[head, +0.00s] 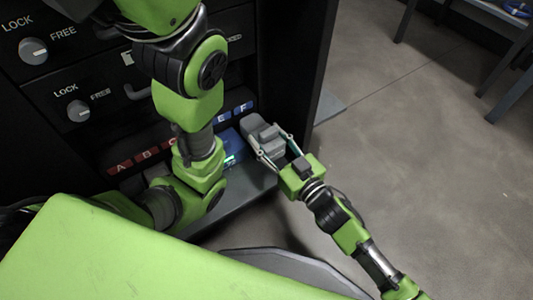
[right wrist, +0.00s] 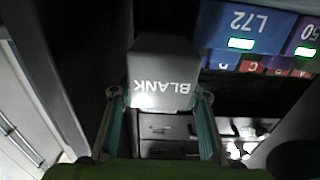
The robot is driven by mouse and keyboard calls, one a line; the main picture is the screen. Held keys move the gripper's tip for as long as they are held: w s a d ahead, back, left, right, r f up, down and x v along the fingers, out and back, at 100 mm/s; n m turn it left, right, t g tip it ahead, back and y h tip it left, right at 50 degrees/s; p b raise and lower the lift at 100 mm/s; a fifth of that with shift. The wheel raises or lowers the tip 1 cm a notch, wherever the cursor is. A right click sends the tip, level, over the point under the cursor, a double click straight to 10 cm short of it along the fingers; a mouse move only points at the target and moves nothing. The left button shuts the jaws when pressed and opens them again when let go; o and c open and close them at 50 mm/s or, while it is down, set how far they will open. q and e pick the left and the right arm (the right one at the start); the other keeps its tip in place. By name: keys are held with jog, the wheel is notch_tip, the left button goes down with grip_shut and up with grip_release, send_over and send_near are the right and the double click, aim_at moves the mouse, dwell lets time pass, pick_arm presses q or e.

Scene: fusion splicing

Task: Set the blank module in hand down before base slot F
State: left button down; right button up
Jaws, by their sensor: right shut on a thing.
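My right gripper (head: 269,143) is shut on the grey blank module (head: 262,132). In the right wrist view the module (right wrist: 162,65) sits between the two fingers (right wrist: 160,97), its BLANK lettering upside down. In the head view it is at the right end of the base slot row, just below and right of the blue F label (head: 246,106). The opening of slot F is hidden, and I cannot tell whether the module touches the shelf. My left gripper is not visible.
A blue module (head: 229,150) with a green light stands left of the held module; the wrist view shows blue module L72 (right wrist: 245,22). A grey shelf (head: 245,190) runs below the slots. A dark cabinet side (head: 300,70) rises at the right, with open floor beyond.

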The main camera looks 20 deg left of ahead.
notch_tip(320, 180, down, 4)
jog(key=b, duration=0.3)
jog(key=shift+f, duration=0.25)
jog(key=shift+r, duration=0.15)
jog(key=o, duration=1.2)
jog(key=shift+f, duration=0.2)
jog(key=shift+c, duration=0.2)
jog(key=shift+r, duration=0.1)
